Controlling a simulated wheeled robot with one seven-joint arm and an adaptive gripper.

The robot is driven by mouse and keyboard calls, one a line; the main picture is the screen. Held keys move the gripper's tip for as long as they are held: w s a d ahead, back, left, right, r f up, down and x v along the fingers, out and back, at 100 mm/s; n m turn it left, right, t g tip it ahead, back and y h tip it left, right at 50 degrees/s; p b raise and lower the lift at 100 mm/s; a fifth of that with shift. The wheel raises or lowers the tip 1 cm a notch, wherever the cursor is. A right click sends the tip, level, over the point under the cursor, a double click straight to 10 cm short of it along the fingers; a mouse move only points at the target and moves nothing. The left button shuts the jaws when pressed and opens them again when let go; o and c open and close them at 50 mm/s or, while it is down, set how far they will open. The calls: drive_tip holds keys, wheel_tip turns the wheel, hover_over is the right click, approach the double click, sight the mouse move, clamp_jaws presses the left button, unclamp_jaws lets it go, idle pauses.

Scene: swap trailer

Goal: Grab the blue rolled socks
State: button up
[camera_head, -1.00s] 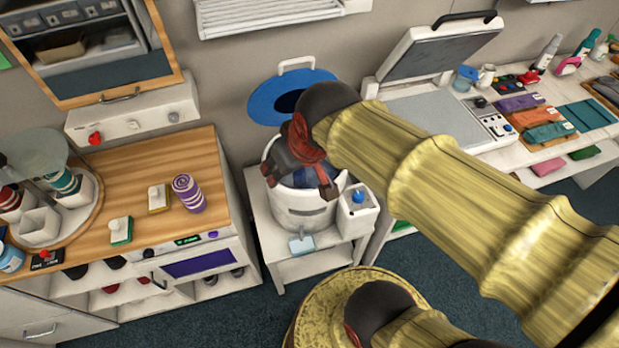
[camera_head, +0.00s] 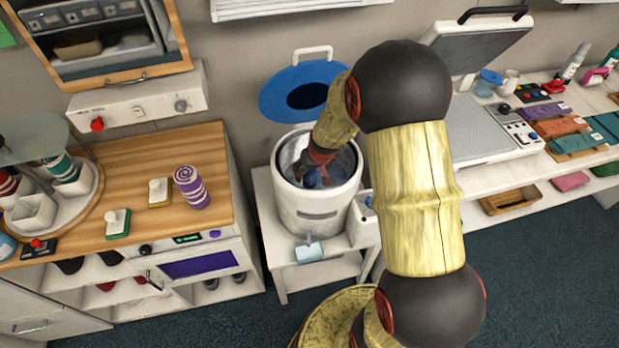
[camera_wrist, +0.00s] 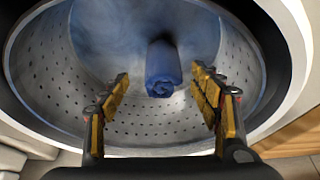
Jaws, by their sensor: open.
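The blue rolled socks (camera_wrist: 162,70) lie inside a perforated metal drum (camera_wrist: 75,95), against its inner wall in the wrist view. My gripper (camera_wrist: 160,95) is open and empty, its two yellow-padded fingers spread to the left and right of the socks and nearer the camera. The socks sit between the fingers in the picture, apart from both. In the head view my gripper (camera_head: 318,170) reaches down into the white round tub (camera_head: 312,205), and it largely hides what lies inside.
A blue ring-shaped lid (camera_head: 285,100) stands raised behind the tub. A wooden counter (camera_head: 130,190) with a purple striped roll (camera_head: 190,187) is on the left. A heat press (camera_head: 470,130) and folded cloths (camera_head: 560,127) are on the right bench.

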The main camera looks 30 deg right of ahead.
drive_tip(key=b+x, duration=0.2)
drive_tip(key=x, duration=0.4)
drive_tip(key=shift+s+a, duration=0.1)
drive_tip(key=shift+a, duration=0.05)
drive_tip(key=shift+c, duration=1.2)
drive_tip(key=c, duration=0.9)
